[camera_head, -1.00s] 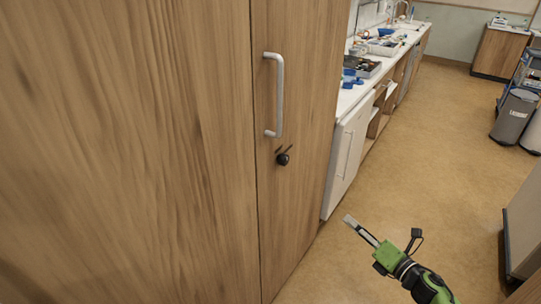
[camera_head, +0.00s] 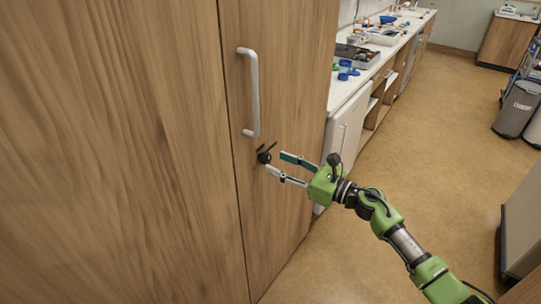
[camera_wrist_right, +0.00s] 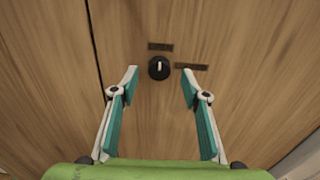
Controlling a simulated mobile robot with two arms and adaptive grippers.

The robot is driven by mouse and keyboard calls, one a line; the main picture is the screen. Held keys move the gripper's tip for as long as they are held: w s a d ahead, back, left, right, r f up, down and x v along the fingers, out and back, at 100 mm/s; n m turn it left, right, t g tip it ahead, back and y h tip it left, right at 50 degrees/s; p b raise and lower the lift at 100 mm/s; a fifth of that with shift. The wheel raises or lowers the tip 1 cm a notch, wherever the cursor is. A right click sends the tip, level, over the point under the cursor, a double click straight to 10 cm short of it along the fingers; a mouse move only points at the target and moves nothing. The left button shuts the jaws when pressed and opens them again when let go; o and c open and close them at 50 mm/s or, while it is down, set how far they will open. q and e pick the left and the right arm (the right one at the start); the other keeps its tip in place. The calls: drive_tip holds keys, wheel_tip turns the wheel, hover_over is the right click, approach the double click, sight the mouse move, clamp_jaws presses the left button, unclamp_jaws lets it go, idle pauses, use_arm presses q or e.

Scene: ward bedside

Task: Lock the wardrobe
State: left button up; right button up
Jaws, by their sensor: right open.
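The wardrobe (camera_head: 110,150) is wood-grained, with its door closed and a pale bar handle (camera_head: 253,92). Below the handle sits a round black lock knob (camera_head: 264,157); in the right wrist view the knob (camera_wrist_right: 159,68) carries a light, near-upright pointer mark. Two dark marks show beside it there, one above (camera_wrist_right: 160,46) and one to its right (camera_wrist_right: 191,66). My right gripper (camera_head: 275,162) is open in front of the door, its fingertips close to the knob. In the wrist view the knob lies between and beyond the fingertips, apart from both. My left gripper is out of view.
A white counter (camera_head: 352,98) with trays and blue items runs back along the right of the wardrobe. Bins (camera_head: 517,108) stand at the far right. The floor (camera_head: 420,150) between is clear.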

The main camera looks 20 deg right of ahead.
sight(269, 159)
drive_tip(key=x, duration=0.2)
drive_tip(key=shift+w+a+r, duration=0.1)
drive_tip(key=shift+w+a, duration=0.15)
drive_tip(key=shift+w+a+p, duration=0.3)
drive_tip(key=shift+w+a, duration=0.05)
drive_tip(key=shift+w, duration=0.15)
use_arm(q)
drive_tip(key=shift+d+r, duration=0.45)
use_arm(e)
drive_tip(key=c, duration=1.1)
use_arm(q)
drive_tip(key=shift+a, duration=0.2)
